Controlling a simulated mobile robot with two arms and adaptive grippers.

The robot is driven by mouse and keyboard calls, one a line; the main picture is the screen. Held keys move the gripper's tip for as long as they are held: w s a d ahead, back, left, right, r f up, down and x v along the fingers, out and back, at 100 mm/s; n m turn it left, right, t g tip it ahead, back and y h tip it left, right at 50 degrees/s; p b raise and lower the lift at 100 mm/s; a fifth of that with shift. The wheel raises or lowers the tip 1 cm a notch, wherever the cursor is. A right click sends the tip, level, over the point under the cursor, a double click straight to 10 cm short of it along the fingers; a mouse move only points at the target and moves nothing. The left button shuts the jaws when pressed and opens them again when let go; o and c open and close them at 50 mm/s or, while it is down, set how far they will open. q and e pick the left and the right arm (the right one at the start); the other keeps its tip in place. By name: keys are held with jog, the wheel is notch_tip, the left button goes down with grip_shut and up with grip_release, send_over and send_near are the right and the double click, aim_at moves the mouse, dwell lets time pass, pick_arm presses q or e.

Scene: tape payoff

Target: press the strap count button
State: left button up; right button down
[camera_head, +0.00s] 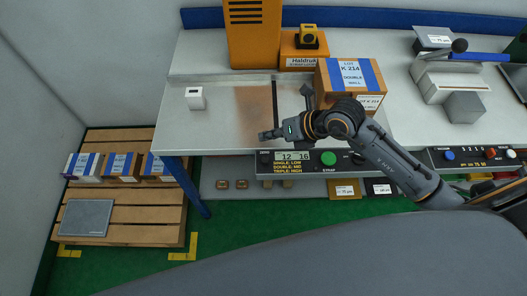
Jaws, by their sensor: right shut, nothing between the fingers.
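The control panel (300,168) runs along the front edge of the bench. Its display (292,156) reads 12 and 16. Right of it is a large green button (328,158) with the word STRAP below. A small dark button sits at the panel's left end, near the word ZERO. Which one is the strap count button is too small to read. My right gripper (266,134) is shut and empty, pointing left, above the panel's left part. It appears apart from the buttons. My arm crosses over the panel's right part. My left gripper is out of view.
A carton (340,95) labelled K 214 stands on the bench behind my right arm. A small white block (195,98) is at left, with an orange machine (253,35) at the back. A pallet (120,205) with several cartons is on the floor at left.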

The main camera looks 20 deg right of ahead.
aim_at(268, 160)
notch_tip(268, 160, down, 8)
jog(key=b, duration=0.7)
jog(key=shift+f, duration=0.1)
jog(key=shift+s+f, duration=0.1)
jog(key=shift+f, duration=0.2)
pick_arm(q)
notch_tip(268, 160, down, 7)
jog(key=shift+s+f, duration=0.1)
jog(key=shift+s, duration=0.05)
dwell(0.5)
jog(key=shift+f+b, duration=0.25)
jog(key=shift+b, duration=0.1)
pick_arm(e)
jog(key=shift+f, duration=0.4)
